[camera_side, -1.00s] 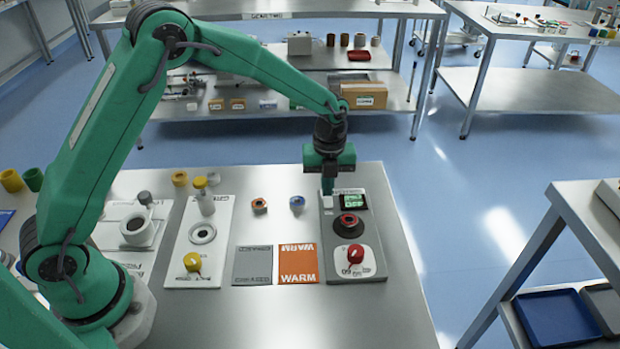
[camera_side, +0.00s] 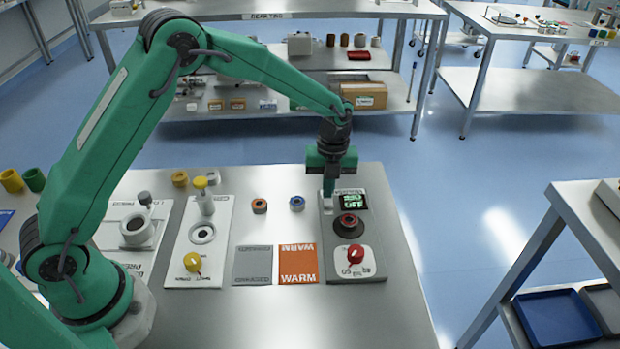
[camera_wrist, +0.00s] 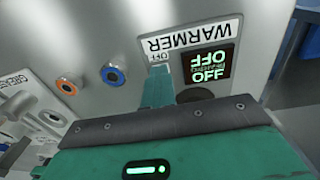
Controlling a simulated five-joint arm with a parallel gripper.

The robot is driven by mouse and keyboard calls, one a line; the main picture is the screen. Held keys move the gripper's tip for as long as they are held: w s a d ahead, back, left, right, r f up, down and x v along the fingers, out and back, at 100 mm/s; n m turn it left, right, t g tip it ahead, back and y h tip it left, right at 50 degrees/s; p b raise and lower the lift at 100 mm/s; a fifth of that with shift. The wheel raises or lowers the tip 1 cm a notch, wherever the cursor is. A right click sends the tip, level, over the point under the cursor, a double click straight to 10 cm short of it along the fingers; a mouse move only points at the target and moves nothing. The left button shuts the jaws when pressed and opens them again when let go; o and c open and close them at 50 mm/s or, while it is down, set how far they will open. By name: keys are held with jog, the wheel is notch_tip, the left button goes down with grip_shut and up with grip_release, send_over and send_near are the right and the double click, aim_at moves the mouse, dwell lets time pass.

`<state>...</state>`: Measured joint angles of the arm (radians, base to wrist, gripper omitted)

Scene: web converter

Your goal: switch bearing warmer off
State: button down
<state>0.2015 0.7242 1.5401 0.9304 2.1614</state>
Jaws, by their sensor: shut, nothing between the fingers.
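The bearing warmer (camera_side: 377,262) is a grey panel at the right of the bench in the side view. It carries a black ring seat with a reddish middle (camera_side: 348,222), a red knob (camera_side: 355,254) on a white plate, and a dark display (camera_side: 353,201). The display, also in the wrist view (camera_wrist: 208,65), shows green OFF text. My gripper (camera_side: 328,194) is shut and empty, pointing down at the panel's far left corner. In the wrist view its fingers (camera_wrist: 158,74) end beside a small OFF label (camera_wrist: 155,55); the switch beneath is mostly hidden and contact is unclear.
An orange WARM card (camera_side: 298,262) and a grey card (camera_side: 252,265) lie left of the warmer. An orange ring (camera_side: 259,205) and a blue ring (camera_side: 297,203) sit behind them. A white fixture with a yellow knob (camera_side: 193,261) stands farther left. Bare bench lies in front.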

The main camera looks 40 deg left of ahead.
jog(key=shift+s+a+f, duration=0.15)
jog(key=shift+s+f, duration=0.1)
jog(key=shift+f, duration=0.3)
jog(key=shift+s+d+r, duration=0.2)
jog(key=shift+s+d, duration=0.35)
jog(key=shift+d, duration=0.1)
jog(key=shift+r, duration=0.15)
notch_tip(320, 180, up, 15)
jog(key=w, duration=0.1)
jog(key=shift+a+f, duration=0.2)
jog(key=shift+a, duration=0.05)
